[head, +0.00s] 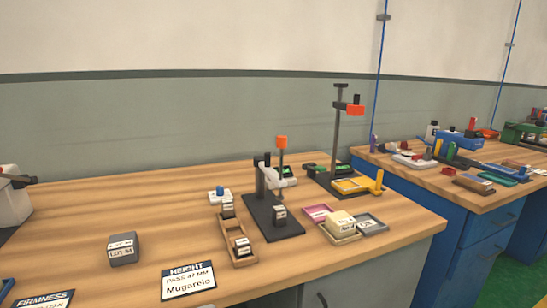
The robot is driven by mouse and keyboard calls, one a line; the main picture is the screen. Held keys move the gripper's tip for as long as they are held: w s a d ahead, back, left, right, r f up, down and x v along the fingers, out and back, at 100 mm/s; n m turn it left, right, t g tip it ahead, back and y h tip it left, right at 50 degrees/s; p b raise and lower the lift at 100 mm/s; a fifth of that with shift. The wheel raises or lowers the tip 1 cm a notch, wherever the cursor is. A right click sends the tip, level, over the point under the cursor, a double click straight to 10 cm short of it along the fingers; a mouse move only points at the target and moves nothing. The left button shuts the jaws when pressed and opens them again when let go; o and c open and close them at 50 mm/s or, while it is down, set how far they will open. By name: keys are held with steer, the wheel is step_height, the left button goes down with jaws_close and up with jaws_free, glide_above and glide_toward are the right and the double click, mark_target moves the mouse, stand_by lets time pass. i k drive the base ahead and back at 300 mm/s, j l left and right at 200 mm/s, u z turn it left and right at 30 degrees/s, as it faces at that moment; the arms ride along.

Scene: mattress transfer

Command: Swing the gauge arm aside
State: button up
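A height gauge stands on the wooden bench, with a long dark base (285,230) and a short dark post. Its pale gauge arm (287,183) sits beside the post, low above the base. A thin rod with an orange knob (281,141) rises from the arm. A small dark labelled block (280,211) stands on the base near the arm; whether they touch is too small to tell. My gripper is not in view.
A taller stand with an orange head (355,109) is behind right, beside a yellow frame. A wooden tray (225,231) holds small blocks. Pink and grey trays (372,223) flank a cream block. A grey block (123,249) and HEIGHT card (188,281) sit left.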

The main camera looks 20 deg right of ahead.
mark_target(269, 164)
steer(key=i+l, duration=0.15)
steer(key=i, duration=0.4)
steer(key=i+l, duration=0.2)
steer(key=i, duration=0.35)
